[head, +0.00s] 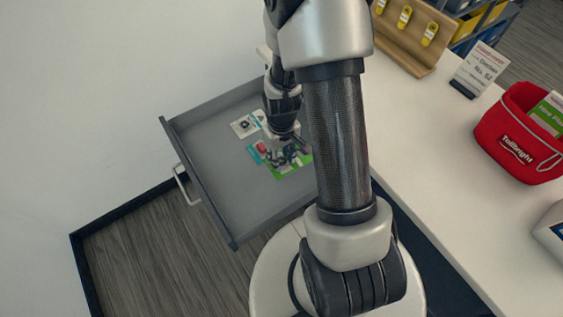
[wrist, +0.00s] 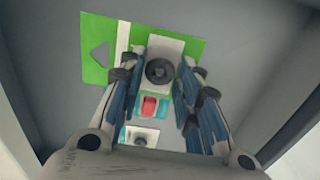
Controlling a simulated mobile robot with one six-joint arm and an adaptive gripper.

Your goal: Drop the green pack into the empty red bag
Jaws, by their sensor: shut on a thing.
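The green pack (head: 294,170) lies at the bottom of the open grey drawer (head: 215,190). In the wrist view the green pack (wrist: 188,52) is a flat green card with a white stripe and a triangular cut-out, and a pale block with a dark round part stands on it. My gripper (head: 283,152) reaches down into the drawer. In the wrist view my gripper's fingers (wrist: 159,82) are shut on the pale block of the green pack. A red bag (head: 508,140) stands on the white counter at the right. A green and white item (head: 550,110) sticks out of it.
Other packs lie in the drawer: a white one (head: 245,126) and a teal one with a red part (wrist: 149,106). On the counter (head: 440,160) stand a wooden rack (head: 412,45) with yellow tags and a small sign (head: 480,68). The counter's middle is clear.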

